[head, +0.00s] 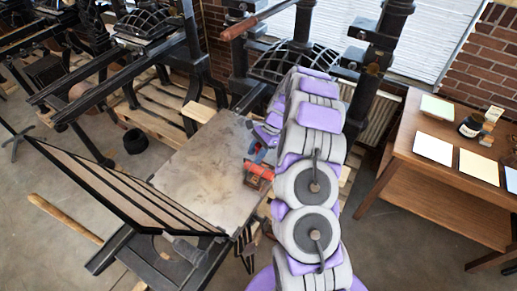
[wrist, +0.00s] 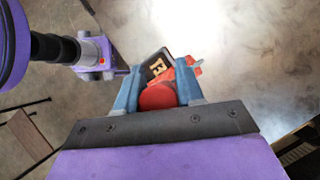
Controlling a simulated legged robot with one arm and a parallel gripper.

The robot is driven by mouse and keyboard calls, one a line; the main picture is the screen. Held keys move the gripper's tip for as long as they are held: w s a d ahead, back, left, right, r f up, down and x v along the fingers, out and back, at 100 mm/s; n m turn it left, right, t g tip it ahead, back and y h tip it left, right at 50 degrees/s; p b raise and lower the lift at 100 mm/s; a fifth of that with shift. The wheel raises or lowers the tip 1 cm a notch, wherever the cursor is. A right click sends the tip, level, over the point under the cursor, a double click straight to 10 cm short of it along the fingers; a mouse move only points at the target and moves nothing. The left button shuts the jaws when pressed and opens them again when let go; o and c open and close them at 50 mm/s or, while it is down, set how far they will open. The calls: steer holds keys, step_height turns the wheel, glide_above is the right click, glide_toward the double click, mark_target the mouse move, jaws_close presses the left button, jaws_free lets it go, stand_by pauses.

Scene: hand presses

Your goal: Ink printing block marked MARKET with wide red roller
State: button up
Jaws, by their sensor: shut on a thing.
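My gripper (wrist: 158,82) has its two blue fingers closed around a red roller (wrist: 157,98), whose round end faces the wrist camera. The red roller also shows in the head view (head: 261,171), at the right edge of the grey press bed (head: 190,165). A dark block (wrist: 156,65) with pale raised characters lies just beyond the fingertips in the wrist view, partly covered by the roller. Only part of its marking shows, so I cannot read the full word. Whether the roller touches the block is unclear. My arm hides part of the bed's right side.
A wooden table (head: 440,165) at the right holds a dark jar (head: 470,126) and several sheets. A hinged slatted frame (head: 115,195) stands raised at the bed's left. More presses stand behind at the left. Most of the bed is bare.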

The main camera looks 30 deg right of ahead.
steer(key=shift+s+a, duration=0.45)
steer(key=shift+a, duration=0.35)
steer(key=shift+w+d+p, duration=1.2)
steer(key=shift+w+d, duration=0.45)
steer(key=shift+d, duration=0.9)
steer(key=shift+s+a+p, duration=0.25)
steer(key=shift+s+a, duration=0.35)
steer(key=shift+a, duration=0.3)
steer(key=shift+s+a+p, duration=0.2)
steer(key=shift+s+a, duration=0.4)
steer(key=shift+a, duration=0.25)
steer(key=shift+s+a+f+p, duration=0.15)
steer(key=shift+s+a, duration=0.3)
steer(key=shift+a, duration=0.25)
steer(key=shift+s+a+r+p, duration=0.1)
steer(key=shift+s+a, duration=0.4)
steer(key=shift+a, duration=0.15)
steer(key=shift+s+a+f+p, duration=0.15)
steer(key=shift+s+a, duration=0.3)
steer(key=shift+a, duration=0.25)
steer(key=shift+r, duration=0.1)
